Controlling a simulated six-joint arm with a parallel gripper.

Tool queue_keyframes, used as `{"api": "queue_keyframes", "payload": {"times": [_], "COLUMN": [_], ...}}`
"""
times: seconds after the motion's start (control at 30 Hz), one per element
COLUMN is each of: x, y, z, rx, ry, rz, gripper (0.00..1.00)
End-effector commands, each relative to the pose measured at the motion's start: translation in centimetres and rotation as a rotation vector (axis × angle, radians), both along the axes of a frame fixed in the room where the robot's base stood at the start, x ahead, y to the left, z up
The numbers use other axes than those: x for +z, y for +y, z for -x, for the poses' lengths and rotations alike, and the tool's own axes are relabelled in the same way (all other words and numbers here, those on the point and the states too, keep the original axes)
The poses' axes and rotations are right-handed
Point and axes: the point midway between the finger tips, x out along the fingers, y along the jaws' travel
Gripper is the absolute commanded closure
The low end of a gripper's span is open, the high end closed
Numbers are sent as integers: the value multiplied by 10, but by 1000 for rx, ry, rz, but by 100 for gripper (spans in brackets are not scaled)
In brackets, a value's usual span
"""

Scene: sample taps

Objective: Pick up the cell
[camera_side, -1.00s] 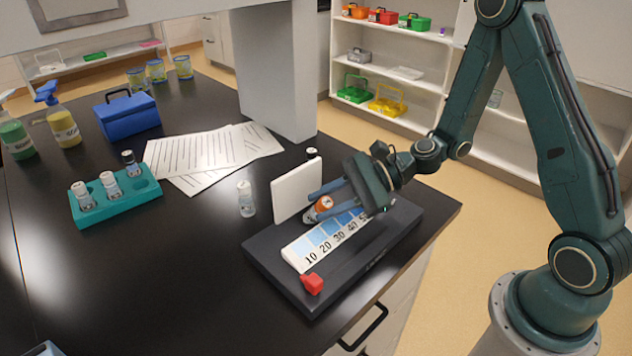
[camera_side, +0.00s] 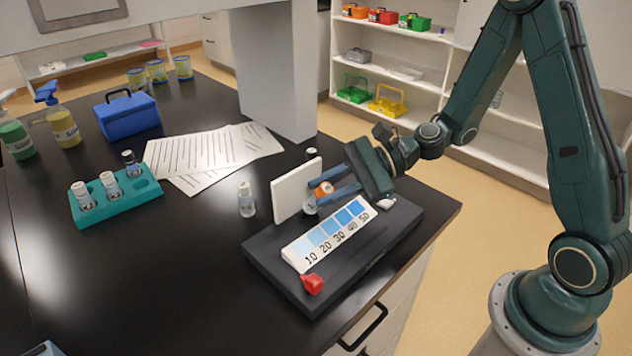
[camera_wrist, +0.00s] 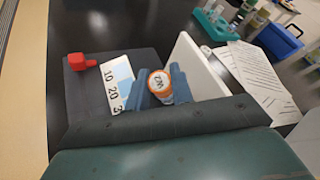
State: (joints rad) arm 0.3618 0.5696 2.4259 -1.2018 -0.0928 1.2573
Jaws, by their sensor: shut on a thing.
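The cell is a small clear vial with an orange cap (camera_side: 324,188), in the side view just right of the white upright panel. My gripper (camera_side: 317,191) has its blue fingers shut on the cell, one on each side near the cap. The cell's lower body shows below the fingers and appears to hang above the dark base. In the wrist view the orange cap (camera_wrist: 159,82) with dark lettering sits between the two blue fingertips. The cell's lower part is hidden there.
The dark base (camera_side: 283,277) carries a blue-graded number strip (camera_side: 318,247), a red piece (camera_side: 313,284) and the white panel (camera_side: 290,192). A white-capped vial (camera_side: 246,199) stands left of the panel. A teal rack (camera_side: 128,200) holds several vials. Papers (camera_side: 205,155) lie behind.

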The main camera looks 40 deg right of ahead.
Motion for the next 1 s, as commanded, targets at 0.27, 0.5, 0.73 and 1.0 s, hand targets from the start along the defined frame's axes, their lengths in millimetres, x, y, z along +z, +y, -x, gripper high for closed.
{"api": "queue_keyframes", "payload": {"times": [0.27,0.5,0.73,1.0], "x": [42,83,123,157], "y": [0,0,0,0], "z": [0,0,0,0], "rx": [1,2,1,1], "ry": [-7,-8,-7,-4], "rz": [2,2,2,1], "gripper": [94,94,94,94]}}
